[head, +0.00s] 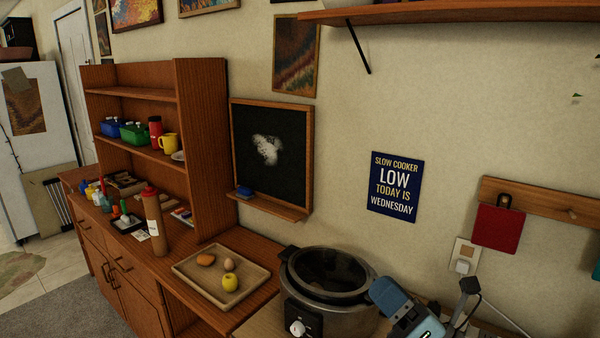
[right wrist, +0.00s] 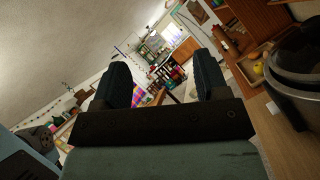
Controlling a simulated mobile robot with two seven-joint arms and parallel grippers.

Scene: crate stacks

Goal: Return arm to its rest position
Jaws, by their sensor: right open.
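My right gripper (right wrist: 163,76) shows in the right wrist view with its two dark fingers spread wide apart. Nothing is between them. In the head view, part of my right arm (head: 400,308) comes up from the bottom edge, just right of the slow cooker (head: 340,306). The arm overlaps the cooker's right side in the picture; I cannot tell whether they touch. My left gripper is not in view.
A tray (head: 188,275) with a yellow apple (head: 230,283) and other round items sits left of the cooker. A squeeze bottle (head: 154,222) stands behind it. A wooden shelf (head: 440,12) juts from the wall above. A red cloth (head: 497,228) hangs at right.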

